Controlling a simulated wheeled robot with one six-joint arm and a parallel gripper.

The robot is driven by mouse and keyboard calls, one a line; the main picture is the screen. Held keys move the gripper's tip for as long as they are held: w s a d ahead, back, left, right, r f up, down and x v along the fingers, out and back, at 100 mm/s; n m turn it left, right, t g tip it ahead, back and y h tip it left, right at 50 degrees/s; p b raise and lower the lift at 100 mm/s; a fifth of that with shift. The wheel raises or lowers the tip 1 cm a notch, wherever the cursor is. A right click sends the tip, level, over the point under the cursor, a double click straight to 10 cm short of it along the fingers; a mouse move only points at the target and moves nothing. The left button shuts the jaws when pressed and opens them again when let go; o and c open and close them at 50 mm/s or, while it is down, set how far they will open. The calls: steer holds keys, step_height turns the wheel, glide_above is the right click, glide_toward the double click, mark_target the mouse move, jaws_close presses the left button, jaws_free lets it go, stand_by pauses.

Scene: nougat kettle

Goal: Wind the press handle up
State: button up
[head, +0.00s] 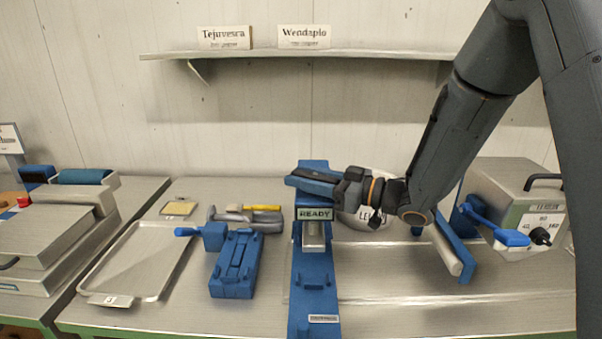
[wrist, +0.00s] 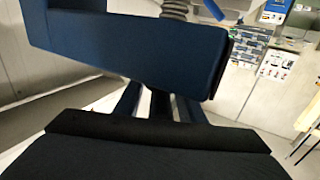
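The blue press (head: 313,275) stands upright at the middle of the bench. It has a READY sign (head: 314,213) and a metal ram (head: 314,236) below the sign. My gripper (head: 320,181) is at the press head, reaching in from the right. A dark bar and a blue bar lie there, one above the other. I cannot tell which part is the press handle; my gripper and wrist partly cover that area. In the wrist view a large blue block (wrist: 130,50) fills the top, above a dark surface. Whether the fingers are closed on anything is unclear.
Left of the press are a blue fixture (head: 238,265), a metal tray (head: 140,262) and hand tools (head: 245,215). Right are a bowl (head: 352,222) behind my wrist, a roller (head: 448,248) and a metal box (head: 520,195) with a blue lever (head: 510,237). The front right bench is clear.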

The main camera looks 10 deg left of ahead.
steer(key=shift+a, duration=0.3)
jaws_close()
